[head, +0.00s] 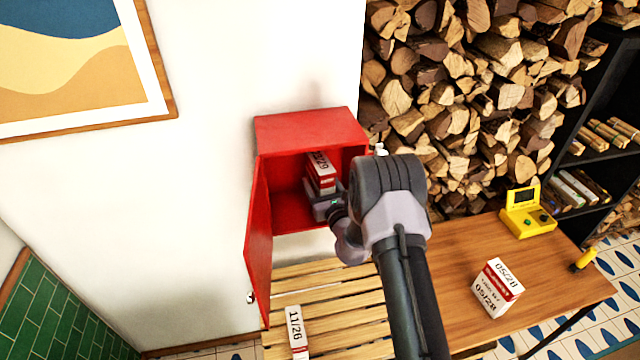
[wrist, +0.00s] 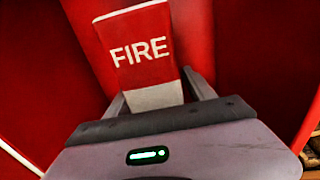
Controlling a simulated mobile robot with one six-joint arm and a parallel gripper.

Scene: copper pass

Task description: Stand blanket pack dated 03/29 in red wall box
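The red wall box (head: 293,207) hangs on the white wall with its door (head: 258,240) swung open to the left. A red and white pack (head: 320,172) is upright inside it, tilted a little in the picture; its label ends in /29. My gripper (head: 324,192) reaches into the box from the right and is shut on the lower part of this pack. In the wrist view the pack (wrist: 142,62) shows the word FIRE between the fingers (wrist: 158,98). The pack's base is hidden by my gripper, so I cannot tell whether it touches the box floor.
A pack marked 11/26 (head: 296,330) is on the slatted bench (head: 345,305) below. A pack marked 05/28 (head: 497,288) and a yellow device (head: 528,212) are on the wooden table (head: 450,255). Stacked firewood (head: 470,90) rises right of the box.

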